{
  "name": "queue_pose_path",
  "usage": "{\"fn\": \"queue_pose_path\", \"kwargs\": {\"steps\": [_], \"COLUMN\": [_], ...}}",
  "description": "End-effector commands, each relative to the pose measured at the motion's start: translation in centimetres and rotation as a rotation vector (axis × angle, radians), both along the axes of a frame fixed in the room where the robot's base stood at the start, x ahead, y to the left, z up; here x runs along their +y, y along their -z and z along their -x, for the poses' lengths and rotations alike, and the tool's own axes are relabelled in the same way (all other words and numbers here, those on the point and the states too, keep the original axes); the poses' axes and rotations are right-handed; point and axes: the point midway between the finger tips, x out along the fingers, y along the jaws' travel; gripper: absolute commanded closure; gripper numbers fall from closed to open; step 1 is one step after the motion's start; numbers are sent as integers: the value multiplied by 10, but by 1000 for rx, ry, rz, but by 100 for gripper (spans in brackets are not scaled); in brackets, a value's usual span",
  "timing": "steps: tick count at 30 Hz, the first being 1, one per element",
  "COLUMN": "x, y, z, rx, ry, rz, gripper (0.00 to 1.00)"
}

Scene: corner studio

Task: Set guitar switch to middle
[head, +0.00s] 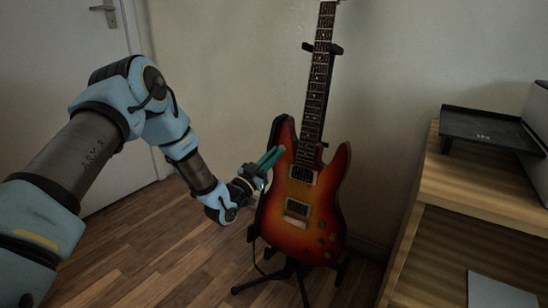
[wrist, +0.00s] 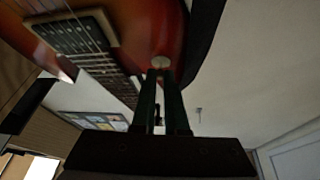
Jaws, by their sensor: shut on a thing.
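A sunburst red-orange electric guitar (head: 322,240) stands upright on a black stand in the head view. Its body (wrist: 145,22) also shows at the top of the wrist view. My gripper (head: 280,152) reaches in from the left, its teal fingers at the upper-left part of the body. In the wrist view the dark fingers (wrist: 161,76) are close together and meet the body at a small pale round switch plate (wrist: 161,62). They are shut on the switch there. The switch lever is hidden between the fingertips, so its position cannot be told.
The black guitar stand (head: 290,270) has legs spread on the wooden floor (head: 160,255). A wooden desk (head: 490,195) with a black tray (head: 487,127) stands at right. A white door (head: 60,60) is at left. The wall is close behind the guitar.

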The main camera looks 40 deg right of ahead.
Motion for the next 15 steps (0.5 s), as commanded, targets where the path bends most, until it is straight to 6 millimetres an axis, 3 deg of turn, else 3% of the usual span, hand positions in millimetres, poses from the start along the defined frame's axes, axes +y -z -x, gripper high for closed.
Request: {"fn": "queue_pose_path", "kwargs": {"steps": [1,2,9,15], "x": [0,0,0,0], "y": [0,0,0,0], "z": [1,1,0,0], "rx": [0,1,0,0], "ry": [1,1,1,1], "rz": [0,0,-1,-1], "gripper": [100,87,60,59]}}
